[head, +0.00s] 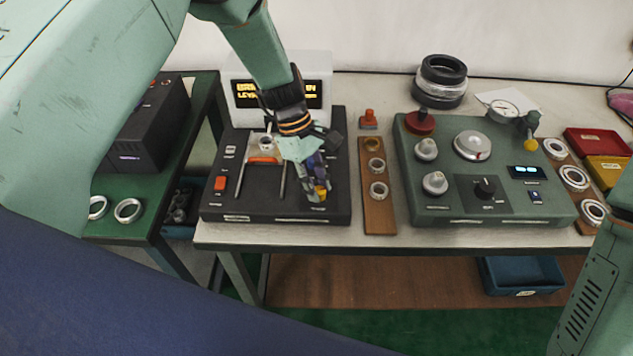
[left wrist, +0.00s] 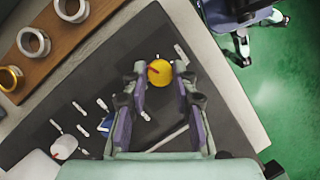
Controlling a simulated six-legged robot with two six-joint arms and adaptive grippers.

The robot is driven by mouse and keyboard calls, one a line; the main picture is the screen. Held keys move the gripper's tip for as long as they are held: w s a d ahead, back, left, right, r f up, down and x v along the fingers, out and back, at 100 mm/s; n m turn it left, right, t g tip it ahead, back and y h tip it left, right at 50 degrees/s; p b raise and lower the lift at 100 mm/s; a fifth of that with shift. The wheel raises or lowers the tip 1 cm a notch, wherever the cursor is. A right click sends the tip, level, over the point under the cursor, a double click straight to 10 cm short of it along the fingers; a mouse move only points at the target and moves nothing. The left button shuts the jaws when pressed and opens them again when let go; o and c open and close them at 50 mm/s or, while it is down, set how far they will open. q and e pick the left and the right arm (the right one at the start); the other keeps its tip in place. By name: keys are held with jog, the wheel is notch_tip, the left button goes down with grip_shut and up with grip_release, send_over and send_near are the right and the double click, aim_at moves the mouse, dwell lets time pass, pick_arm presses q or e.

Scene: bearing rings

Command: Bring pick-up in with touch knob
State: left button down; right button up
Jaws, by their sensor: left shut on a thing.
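A black test unit (head: 285,214) stands at the left of the bench. My left gripper (head: 318,184) reaches down over the right part of the unit. It is shut on the yellow touch knob (head: 321,194). In the left wrist view the knob (left wrist: 159,73), with a red mark, sits between the fingertips (left wrist: 160,80). The fingers partly hide the knob and the panel around it. My right gripper is out of view.
A wooden strip (head: 379,218) with rings stands just right of the unit. A green console (head: 455,207) with dials is further right, with red and yellow boxes (head: 597,142) beyond. A green side table (head: 155,218) with two rings is at left.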

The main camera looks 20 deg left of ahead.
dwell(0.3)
pick_arm(q)
jog(key=c, duration=1.1)
grip_release()
jog(key=shift+o, duration=0.2)
jog(key=v, duration=1.2)
jog(key=shift+s+d, duration=0.1)
jog(key=shift+d, duration=0.05)
